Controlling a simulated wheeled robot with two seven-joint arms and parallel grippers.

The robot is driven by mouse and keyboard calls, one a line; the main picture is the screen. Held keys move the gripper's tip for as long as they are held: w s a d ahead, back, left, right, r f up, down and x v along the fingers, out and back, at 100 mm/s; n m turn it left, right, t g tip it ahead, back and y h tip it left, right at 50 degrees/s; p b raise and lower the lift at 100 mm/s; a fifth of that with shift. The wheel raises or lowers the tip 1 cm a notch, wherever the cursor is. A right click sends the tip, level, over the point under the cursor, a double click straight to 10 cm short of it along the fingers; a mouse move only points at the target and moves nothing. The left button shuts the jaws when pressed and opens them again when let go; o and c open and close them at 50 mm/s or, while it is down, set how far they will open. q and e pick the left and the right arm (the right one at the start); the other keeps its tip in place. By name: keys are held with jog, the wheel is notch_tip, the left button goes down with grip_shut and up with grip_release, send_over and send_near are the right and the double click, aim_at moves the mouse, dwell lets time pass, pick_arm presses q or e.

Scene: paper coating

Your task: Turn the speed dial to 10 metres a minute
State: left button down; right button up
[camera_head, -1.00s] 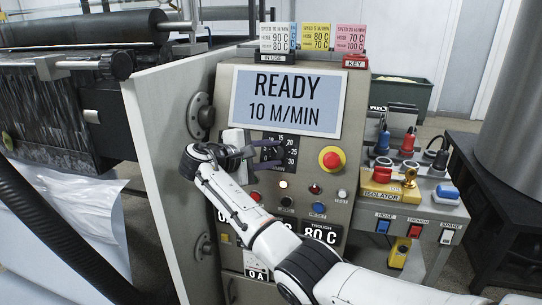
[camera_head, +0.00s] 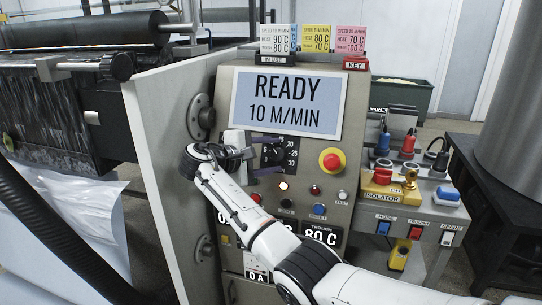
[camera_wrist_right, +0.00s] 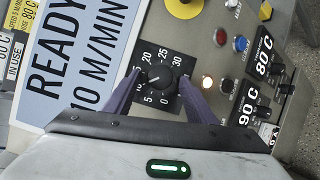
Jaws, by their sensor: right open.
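The speed dial (camera_head: 273,155) is a black knob on a black scale plate on the grey control panel. In the right wrist view the knob (camera_wrist_right: 160,77) has a light pointer mark directed to about the 10. The display (camera_head: 287,101) reads READY, 10 M/MIN. My right gripper (camera_head: 268,156) is open, its purple fingers on either side of the dial. In the right wrist view the fingers (camera_wrist_right: 158,76) stand apart from the knob with a gap on both sides. My left gripper is not in view.
A red emergency button (camera_head: 331,160) on a yellow base is right of the dial. Lamps and small buttons lie below it. Recipe cards (camera_head: 316,39) stand on top of the panel. An isolator box (camera_head: 387,195) with plugs and switches is at right. An open panel door (camera_head: 165,140) is at left.

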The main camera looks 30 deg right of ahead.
jog(key=v, duration=1)
jog(key=shift+a, duration=0.2)
notch_tip(320, 180, down, 16)
jog(key=n+t+y, duration=0.2)
jog(key=y, duration=0.1)
jog(key=s+a+f+y, duration=0.2)
jog(key=s+f, duration=0.2)
jog(key=f, duration=0.3)
jog(key=s+a+f+t+y, duration=0.1)
jog(key=s+a+f+y, duration=0.15)
jog(key=f, duration=0.45)
jog(key=s+a+f+y, duration=0.2)
jog(key=s+f, duration=0.2)
jog(key=f, duration=0.3)
jog(key=s+a+f+m+y, duration=0.2)
jog(key=s+a+m+y, duration=0.1)
jog(key=s, duration=0.8)
jog(key=s+a+f+m+t+y, duration=0.1)
jog(key=s+a+f+m+y, duration=0.1)
jog(key=s, duration=1)
jog(key=shift+a+f+m+y, duration=0.15)
jog(key=shift+a+m+y, duration=0.7)
jog(key=shift+a, duration=0.3)
jog(key=shift+s+a+t, duration=0.1)
jog(key=shift+s+t, duration=0.2)
jog(key=shift+s, duration=0.15)
jog(key=shift+c, duration=0.5)
